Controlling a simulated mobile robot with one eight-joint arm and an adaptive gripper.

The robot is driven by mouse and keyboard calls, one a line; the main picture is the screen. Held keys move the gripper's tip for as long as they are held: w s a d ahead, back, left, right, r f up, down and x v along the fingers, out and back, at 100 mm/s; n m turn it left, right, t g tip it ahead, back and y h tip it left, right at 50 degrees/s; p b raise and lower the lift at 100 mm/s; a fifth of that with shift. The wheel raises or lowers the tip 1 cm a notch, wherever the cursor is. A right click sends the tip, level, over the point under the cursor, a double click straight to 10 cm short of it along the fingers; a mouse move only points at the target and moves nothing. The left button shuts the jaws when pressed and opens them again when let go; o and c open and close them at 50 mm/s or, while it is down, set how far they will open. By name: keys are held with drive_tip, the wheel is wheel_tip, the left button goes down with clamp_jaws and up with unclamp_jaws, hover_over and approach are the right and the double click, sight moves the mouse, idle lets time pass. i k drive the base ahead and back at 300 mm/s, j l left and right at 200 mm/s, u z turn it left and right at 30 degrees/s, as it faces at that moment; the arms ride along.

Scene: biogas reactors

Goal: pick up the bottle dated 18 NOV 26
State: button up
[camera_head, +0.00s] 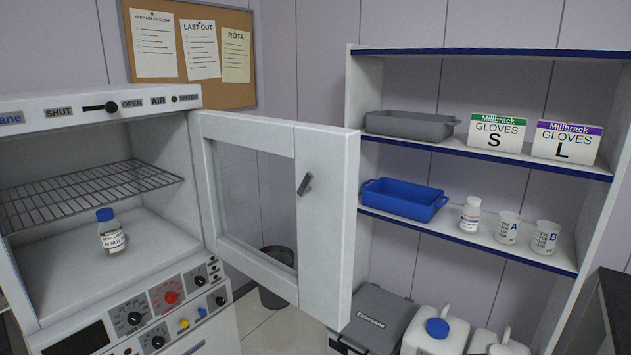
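A small bottle (111,236) with a blue cap and a white printed label stands upright on the floor of the open cabinet, below the wire rack. The last line of its label looks like "18 NOV" with more after it, but the print is too small to read surely. A second small bottle (470,216) with a white cap stands on the middle shelf at the right; its label is not readable. My gripper is not in view.
The cabinet door (325,225) with its glass pane is swung open to the right of the cabinet. A wire rack (85,195) spans above the blue-capped bottle. The shelf unit holds a blue tray (403,205), beakers marked A (507,228) and B (545,238), and glove boxes (497,133).

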sight(110, 235)
drive_tip(key=u, duration=1.55)
